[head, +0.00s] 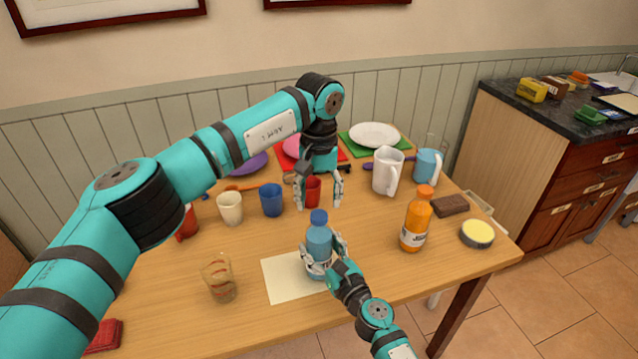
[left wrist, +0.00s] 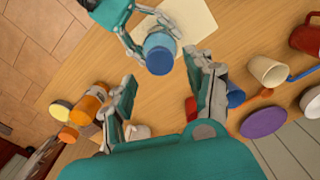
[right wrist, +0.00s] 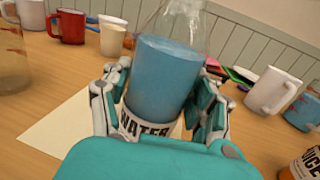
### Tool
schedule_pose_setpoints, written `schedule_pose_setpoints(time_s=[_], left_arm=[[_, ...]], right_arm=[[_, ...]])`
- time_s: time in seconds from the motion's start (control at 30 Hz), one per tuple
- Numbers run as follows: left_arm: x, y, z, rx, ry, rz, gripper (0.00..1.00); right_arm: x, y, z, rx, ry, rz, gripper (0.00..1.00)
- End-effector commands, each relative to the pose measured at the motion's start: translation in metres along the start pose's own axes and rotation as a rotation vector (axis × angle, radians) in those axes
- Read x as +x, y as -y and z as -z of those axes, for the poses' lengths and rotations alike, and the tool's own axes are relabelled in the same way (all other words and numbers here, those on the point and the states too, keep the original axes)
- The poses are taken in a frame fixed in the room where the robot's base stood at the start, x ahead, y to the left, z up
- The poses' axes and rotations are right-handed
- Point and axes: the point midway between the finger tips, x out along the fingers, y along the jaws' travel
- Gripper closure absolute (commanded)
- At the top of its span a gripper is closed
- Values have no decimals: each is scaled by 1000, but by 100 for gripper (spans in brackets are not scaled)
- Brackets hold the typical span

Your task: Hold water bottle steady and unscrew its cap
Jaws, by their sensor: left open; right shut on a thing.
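The water bottle (head: 319,243) stands upright on a pale paper sheet (head: 283,282) on the table, with its blue cap (head: 319,217) on top. My right gripper (head: 322,268) is shut around the bottle's lower body, near the label. The right wrist view shows the bottle (right wrist: 163,75) between its fingers, with the cap out of frame. My left gripper (head: 320,203) is open and empty, pointing down above and behind the bottle. In the left wrist view the cap (left wrist: 159,60) shows beyond the open fingers (left wrist: 165,90), not between them.
An orange juice bottle (head: 416,222) stands right of the water bottle. A glass (head: 218,280) stands to the left. Cups, including a blue one (head: 271,200), and a white pitcher (head: 388,172) stand farther back. A brown block (head: 450,205) and a yellow-topped tin (head: 477,234) are at the right.

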Motion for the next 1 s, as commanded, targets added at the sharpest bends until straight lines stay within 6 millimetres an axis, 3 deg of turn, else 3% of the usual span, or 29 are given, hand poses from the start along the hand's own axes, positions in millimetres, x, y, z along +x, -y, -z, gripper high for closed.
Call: schedule_pose_setpoints(time_s=[0.1,0.3,0.67,1.0], left_arm=[[20,0,-1,0,2,0,46],[40,0,0,-1,0,0,46],[45,0,0,-2,-1,0,46],[45,0,0,-2,-1,0,90]], right_arm=[[0,0,1,0,-1,0,100],[0,0,1,0,-1,0,100],[0,0,1,0,-1,0,100],[0,0,0,0,-1,0,100]])
